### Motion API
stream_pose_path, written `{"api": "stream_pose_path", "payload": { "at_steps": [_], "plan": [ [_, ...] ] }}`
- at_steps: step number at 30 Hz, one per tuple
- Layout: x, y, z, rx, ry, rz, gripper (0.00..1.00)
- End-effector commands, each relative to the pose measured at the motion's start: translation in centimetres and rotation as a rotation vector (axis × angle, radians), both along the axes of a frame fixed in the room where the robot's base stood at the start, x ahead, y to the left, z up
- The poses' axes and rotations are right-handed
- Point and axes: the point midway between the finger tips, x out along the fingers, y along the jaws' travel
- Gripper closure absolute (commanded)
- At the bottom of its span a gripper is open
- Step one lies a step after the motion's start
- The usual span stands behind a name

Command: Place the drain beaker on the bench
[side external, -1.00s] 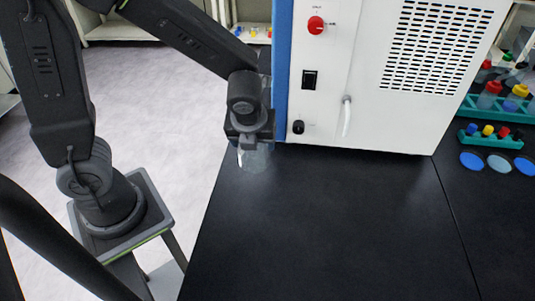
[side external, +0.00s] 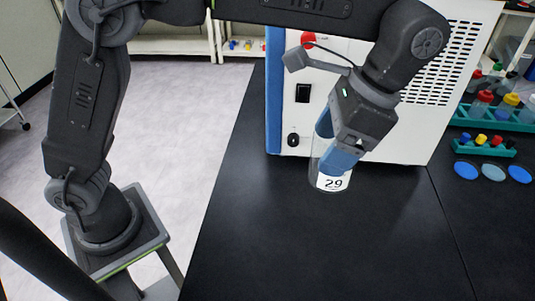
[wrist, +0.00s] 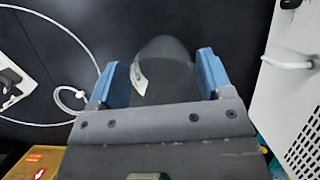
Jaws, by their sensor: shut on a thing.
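The drain beaker (side external: 327,181) is a clear vessel with a white label reading 29. In the side view it is upright at the black bench (side external: 300,245), in front of the white freeze dryer (side external: 410,140); I cannot tell whether its base touches the bench. My gripper (side external: 338,160) is shut on the beaker from above and to the right, its blue fingers at the beaker's sides. In the wrist view the beaker (wrist: 165,72) lies between the two blue fingers, with its label to the left. My gripper hides part of the beaker's upper portion.
The dryer's drain tube (wrist: 288,62) shows at the right in the wrist view. A thin white cable (wrist: 85,45) curves at the left. The front of the bench is clear.

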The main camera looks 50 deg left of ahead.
Motion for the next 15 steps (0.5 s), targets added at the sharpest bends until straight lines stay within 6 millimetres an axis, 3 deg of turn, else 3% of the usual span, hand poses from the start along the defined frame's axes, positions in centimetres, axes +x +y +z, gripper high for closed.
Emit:
{"api": "stream_pose_path", "payload": {
  "at_steps": [8,11,15],
  "plan": [
    [-0.6,-0.6,0.4,0.002,-0.001,0.049,0.52],
    [-0.9,0.1,-0.7,0.004,-0.001,0.046,0.52],
    [-2.1,2.0,-3.5,0.009,-0.001,0.036,0.52]
  ]
}}
